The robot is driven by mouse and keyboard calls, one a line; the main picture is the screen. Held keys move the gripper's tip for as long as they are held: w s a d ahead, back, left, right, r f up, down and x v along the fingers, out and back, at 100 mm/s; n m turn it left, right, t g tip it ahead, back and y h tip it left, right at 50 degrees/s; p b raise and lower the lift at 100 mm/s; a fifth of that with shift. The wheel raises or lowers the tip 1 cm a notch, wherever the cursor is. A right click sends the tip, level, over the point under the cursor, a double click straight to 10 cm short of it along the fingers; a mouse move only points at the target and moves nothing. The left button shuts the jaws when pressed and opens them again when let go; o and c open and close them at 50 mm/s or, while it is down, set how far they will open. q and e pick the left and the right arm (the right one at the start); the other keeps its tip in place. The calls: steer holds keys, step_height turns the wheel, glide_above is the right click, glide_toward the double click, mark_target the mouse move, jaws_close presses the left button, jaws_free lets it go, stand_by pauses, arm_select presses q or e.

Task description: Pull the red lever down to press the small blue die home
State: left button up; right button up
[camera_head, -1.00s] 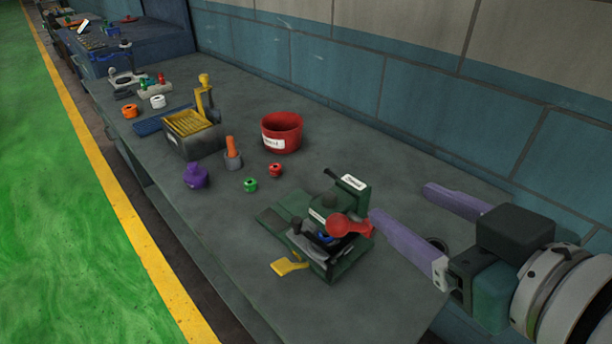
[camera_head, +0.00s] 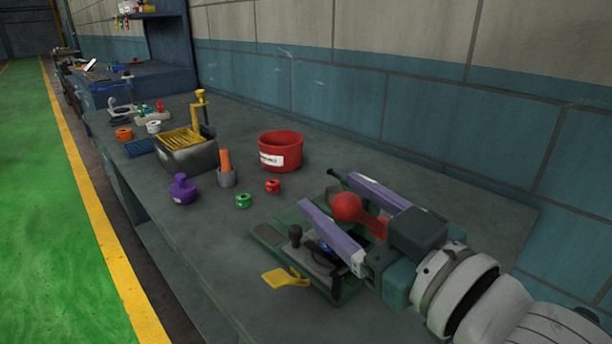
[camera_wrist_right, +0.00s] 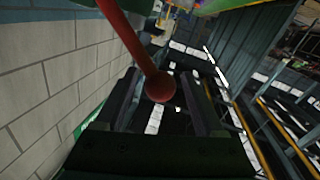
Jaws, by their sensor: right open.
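The green press (camera_head: 290,215) stands near the bench's front edge, partly hidden by my right gripper. Its red lever (camera_head: 345,207) has a round ball end, raised above the press. My right gripper (camera_head: 328,190) is open, with one purple finger on each side of the lever. In the right wrist view the red ball (camera_wrist_right: 160,87) sits between the dark fingers, with its shaft rising to the upper left. I cannot tell whether the fingers touch it. A small blue part, likely the die (camera_head: 325,248), shows under the near finger. My left gripper is not in view.
A yellow tool (camera_head: 286,278) lies at the press's front. The teal wall (camera_head: 450,125) runs behind the bench.

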steer(key=shift+x, duration=1.2)
jaws_close()
stand_by(0.6)
